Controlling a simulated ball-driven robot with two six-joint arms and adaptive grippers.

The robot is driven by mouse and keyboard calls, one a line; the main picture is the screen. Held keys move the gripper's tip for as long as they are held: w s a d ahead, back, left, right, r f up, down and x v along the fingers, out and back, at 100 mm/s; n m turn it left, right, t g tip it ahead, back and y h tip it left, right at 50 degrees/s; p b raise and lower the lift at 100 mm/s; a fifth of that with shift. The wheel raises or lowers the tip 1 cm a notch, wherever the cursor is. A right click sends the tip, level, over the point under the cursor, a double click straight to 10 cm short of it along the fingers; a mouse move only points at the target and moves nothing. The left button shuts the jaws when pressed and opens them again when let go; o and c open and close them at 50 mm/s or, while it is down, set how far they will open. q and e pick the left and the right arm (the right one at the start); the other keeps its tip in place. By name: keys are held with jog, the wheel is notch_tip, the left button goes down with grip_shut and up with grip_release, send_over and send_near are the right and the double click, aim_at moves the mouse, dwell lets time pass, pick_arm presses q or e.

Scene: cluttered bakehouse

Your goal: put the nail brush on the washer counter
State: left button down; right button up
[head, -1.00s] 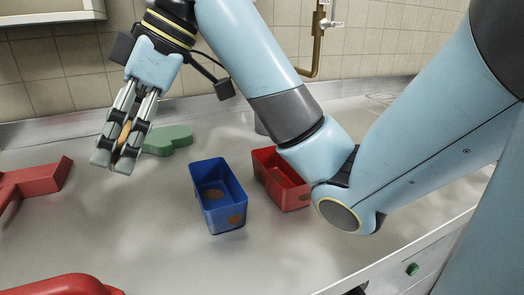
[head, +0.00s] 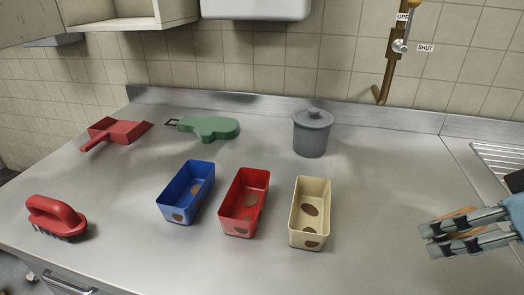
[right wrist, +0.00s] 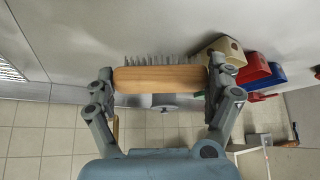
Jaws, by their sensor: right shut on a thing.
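The nail brush (right wrist: 160,79), a wooden block with pale bristles, is held across my right gripper (right wrist: 163,84) in the right wrist view. In the head view my right gripper (head: 448,234) is at the right edge, shut on the brush (head: 458,213), which is mostly hidden by the fingers. It appears above the right part of the steel counter (head: 385,190). A seam separates this counter from a steel surface with a ribbed drainer (head: 500,160) at the right. I cannot tell which surface is the washer counter. My left gripper is not in view.
Blue (head: 186,192), red (head: 243,203) and cream (head: 310,213) bins stand mid-counter. A grey lidded pot (head: 312,133), green flat object (head: 208,128), red dustpan (head: 114,132) and red-handled brush (head: 56,216) stand around them. The counter between cream bin and gripper is clear.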

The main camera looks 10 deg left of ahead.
jog(key=s+d+m+p, duration=0.2)
jog(key=s+p, duration=0.1)
send_near(411, 234)
jog(key=w+a, duration=0.1)
jog(key=w+a+f, duration=0.1)
jog(key=shift+w+h, duration=0.3)
jog(key=shift+h, duration=0.1)
jog(key=shift+w+f, duration=0.15)
jog(key=shift+f, duration=0.05)
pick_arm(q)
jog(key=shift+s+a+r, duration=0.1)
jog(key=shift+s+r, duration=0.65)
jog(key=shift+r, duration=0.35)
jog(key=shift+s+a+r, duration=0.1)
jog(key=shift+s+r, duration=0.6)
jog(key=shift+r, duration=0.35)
pick_arm(e)
jog(key=shift+f, duration=1.9)
jog(key=o, duration=0.9)
jog(key=shift+f, duration=0.1)
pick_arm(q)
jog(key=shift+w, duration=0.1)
